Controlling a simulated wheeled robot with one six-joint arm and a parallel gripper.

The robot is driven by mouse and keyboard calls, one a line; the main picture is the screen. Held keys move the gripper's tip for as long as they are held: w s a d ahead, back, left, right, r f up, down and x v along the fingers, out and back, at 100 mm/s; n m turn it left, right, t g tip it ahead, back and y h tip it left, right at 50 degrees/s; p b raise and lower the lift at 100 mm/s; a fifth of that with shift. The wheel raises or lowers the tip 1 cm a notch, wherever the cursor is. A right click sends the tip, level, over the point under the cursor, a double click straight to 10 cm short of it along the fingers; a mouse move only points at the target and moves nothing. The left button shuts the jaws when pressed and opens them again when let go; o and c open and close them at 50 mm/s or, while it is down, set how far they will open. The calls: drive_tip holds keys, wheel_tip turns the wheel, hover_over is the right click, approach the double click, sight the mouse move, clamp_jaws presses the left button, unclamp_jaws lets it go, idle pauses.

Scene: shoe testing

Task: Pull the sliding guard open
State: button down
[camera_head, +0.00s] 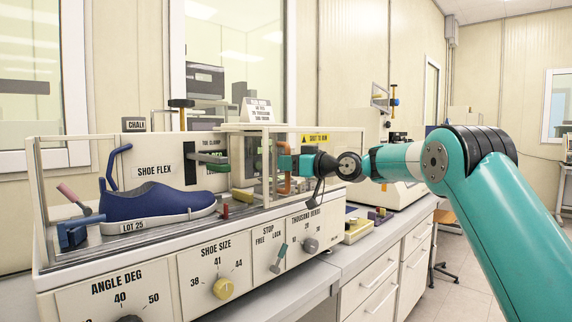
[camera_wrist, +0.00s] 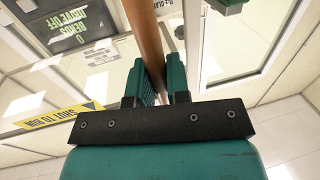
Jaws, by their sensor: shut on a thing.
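The sliding guard (camera_head: 340,132) is a clear panel in a pale frame on the front of the shoe flex machine, with a yellow "SHUT TO RUN" label (camera_head: 315,138). Its upright copper-orange handle (camera_head: 285,180) is between the fingers of my gripper (camera_head: 290,163). In the wrist view, the two green fingers of my gripper (camera_wrist: 160,80) are shut on the handle (camera_wrist: 147,40), and the yellow label (camera_wrist: 50,117) shows upside down. The guard stands over the machine's right part. The blue shoe (camera_head: 160,202) on the left looks uncovered. The guard's exact edges are hard to tell.
A small tray (camera_head: 357,230) with coloured pieces lies on the bench to the right. Drawers (camera_head: 380,275) stand below my arm. A window is behind the machine.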

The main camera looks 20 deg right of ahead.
drive_tip(key=shift+a, duration=0.1)
drive_tip(key=c, duration=1.1)
unclamp_jaws()
drive_tip(key=shift+a, duration=0.1)
drive_tip(key=shift+s+d+f, duration=0.1)
drive_tip(key=shift+s+d, duration=0.1)
drive_tip(key=shift+d, duration=0.1)
drive_tip(key=b+v, duration=0.6)
drive_tip(key=v, duration=1)
drive_tip(key=shift+s, duration=0.35)
drive_tip(key=shift+d, duration=0.15)
